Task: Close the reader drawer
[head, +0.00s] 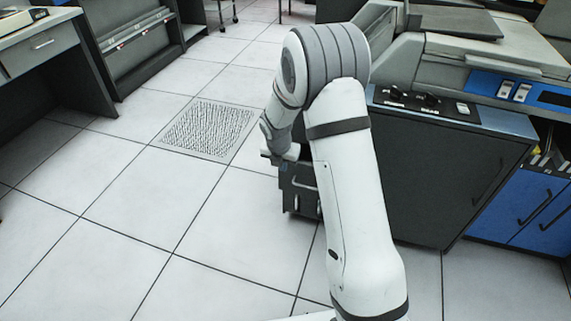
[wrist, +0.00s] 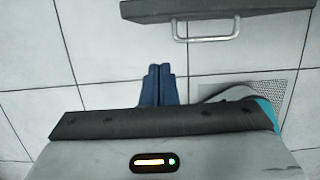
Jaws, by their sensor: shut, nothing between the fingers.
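The reader drawer (head: 290,201) is a dark box with a pale handle. It shows low beside my arm in the head view, sticking out left of the dark reader cabinet (head: 440,180); my arm hides the part between them. In the wrist view its dark front edge (wrist: 275,8) and silver handle (wrist: 208,39) cross the top. My gripper (wrist: 158,68) has blue fingers, pressed together and empty. They show below and left of the handle in that view, with floor visible between. In the head view the fingers are mostly hidden by my wrist.
White floor tiles (head: 130,230) lie open to the left, with a perforated floor panel (head: 208,129). The reader (head: 500,50) stands above the cabinet. A desk (head: 45,50) stands at the far left.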

